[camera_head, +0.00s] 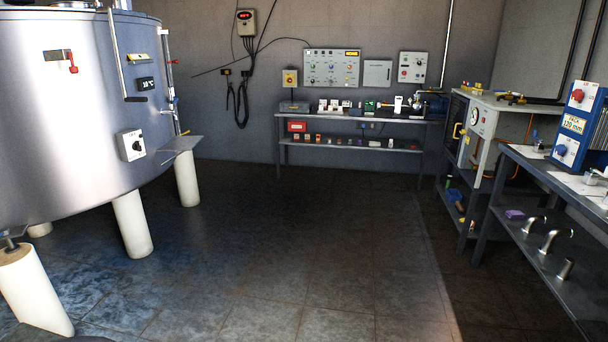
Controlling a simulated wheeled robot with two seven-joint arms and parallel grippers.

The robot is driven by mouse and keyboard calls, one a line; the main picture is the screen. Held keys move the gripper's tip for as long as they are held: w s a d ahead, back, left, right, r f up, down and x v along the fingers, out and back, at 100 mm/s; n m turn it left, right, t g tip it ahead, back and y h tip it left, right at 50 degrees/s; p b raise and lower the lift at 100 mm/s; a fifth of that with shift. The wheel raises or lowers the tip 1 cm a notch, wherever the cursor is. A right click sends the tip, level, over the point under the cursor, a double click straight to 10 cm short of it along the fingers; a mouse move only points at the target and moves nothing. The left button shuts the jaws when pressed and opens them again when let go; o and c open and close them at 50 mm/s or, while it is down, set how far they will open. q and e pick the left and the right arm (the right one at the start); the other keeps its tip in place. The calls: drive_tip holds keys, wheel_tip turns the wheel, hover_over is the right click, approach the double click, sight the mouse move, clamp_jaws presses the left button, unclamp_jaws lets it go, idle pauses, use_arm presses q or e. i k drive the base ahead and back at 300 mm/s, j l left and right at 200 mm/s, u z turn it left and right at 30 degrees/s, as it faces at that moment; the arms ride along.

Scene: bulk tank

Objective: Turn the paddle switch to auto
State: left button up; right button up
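A white switch box (131,145) with a black knob is fixed low on the right side of the big steel tank (60,110). It looks like the paddle switch. Its labels and the exact setting of the knob are too small to read. Neither of my grippers shows in the head view.
A back bench (350,117) holds small items under wall panels (331,68). Another bench (545,165) lines the right. The tiled floor (270,230) between is clear.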

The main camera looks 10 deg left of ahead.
sight(136, 146)
drive_tip(key=i+l+u, duration=0.15)
drive_tip(key=i+u, duration=0.35)
drive_tip(key=i+l+u, duration=1.45)
drive_tip(key=l, duration=0.25)
drive_tip(key=i+l, duration=0.2)
drive_tip(key=l, duration=0.15)
drive_tip(key=i+l, duration=0.25)
drive_tip(key=l, duration=0.15)
drive_tip(key=i+l+u, duration=0.1)
drive_tip(key=l, duration=0.25)
drive_tip(key=i+j, duration=0.2)
drive_tip(key=i, duration=0.3)
drive_tip(key=i+j, duration=0.15)
drive_tip(key=i, duration=0.35)
drive_tip(key=i+j+u, duration=0.1)
drive_tip(key=i, duration=0.4)
drive_tip(key=j, duration=0.1)
